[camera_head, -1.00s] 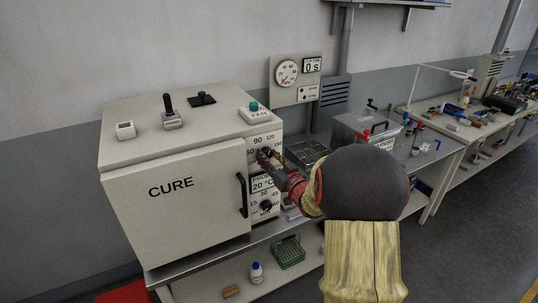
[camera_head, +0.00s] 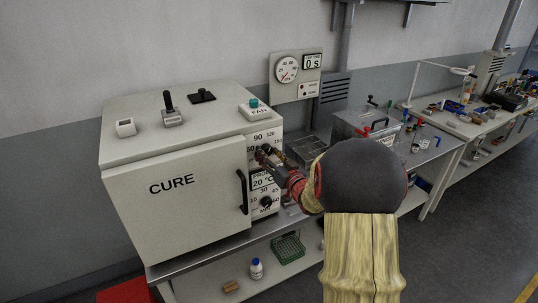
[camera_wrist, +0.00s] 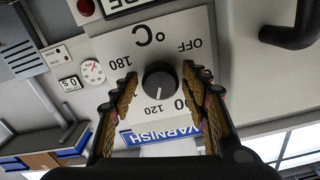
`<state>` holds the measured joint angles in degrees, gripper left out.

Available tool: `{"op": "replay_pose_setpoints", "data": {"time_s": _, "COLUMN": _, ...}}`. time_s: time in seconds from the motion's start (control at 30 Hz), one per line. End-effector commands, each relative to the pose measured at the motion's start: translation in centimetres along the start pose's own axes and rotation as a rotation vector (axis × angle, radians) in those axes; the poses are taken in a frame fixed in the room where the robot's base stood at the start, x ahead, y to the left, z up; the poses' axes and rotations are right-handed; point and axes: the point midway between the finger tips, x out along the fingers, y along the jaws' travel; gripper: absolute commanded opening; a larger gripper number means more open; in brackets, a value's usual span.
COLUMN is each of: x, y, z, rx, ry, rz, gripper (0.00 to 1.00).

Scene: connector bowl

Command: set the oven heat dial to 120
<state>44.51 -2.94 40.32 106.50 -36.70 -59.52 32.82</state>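The oven (camera_head: 172,205), marked CURE, is a pale box with its door shut. Its black heat dial (camera_wrist: 160,80) is upside down in the wrist view, on a white plate with °C, OFF, 180 and 120 labels; other labels are partly hidden by my fingers. The dial's white mark points roughly towards 120. My gripper (camera_wrist: 160,85) is open, with one finger on each side of the dial and a small gap showing on both sides.
A black door handle (camera_head: 242,192) stands out left of the panel. Below the heat dial are a 20 °C display (camera_head: 263,181) and a second knob (camera_head: 266,202). A FAN button box (camera_head: 254,109) sits on the oven top. A metal box (camera_head: 358,125) stands to the right.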

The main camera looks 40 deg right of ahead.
Motion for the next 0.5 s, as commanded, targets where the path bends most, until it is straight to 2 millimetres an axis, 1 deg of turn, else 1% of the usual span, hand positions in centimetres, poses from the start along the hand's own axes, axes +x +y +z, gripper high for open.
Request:
{"op": "replay_pose_setpoints", "data": {"time_s": 0.03, "x": 0.01, "y": -0.01, "z": -0.05, "rx": 0.0, "ry": 0.001, "rz": 0.0, "gripper": 0.5}}
{"op": "replay_pose_setpoints", "data": {"time_s": 0.1, "x": 0.01, "y": -0.01, "z": -0.08, "rx": -0.001, "ry": 0.001, "rz": 0.0, "gripper": 0.54}}
{"op": "replay_pose_setpoints", "data": {"time_s": 0.37, "x": -0.01, "y": -0.01, "z": -0.14, "rx": -0.001, "ry": 0.002, "rz": 0.0, "gripper": 0.54}}
{"op": "replay_pose_setpoints", "data": {"time_s": 0.5, "x": -0.81, "y": 0.07, "z": -0.12, "rx": -0.001, "ry": 0.002, "rz": 0.001, "gripper": 0.54}}
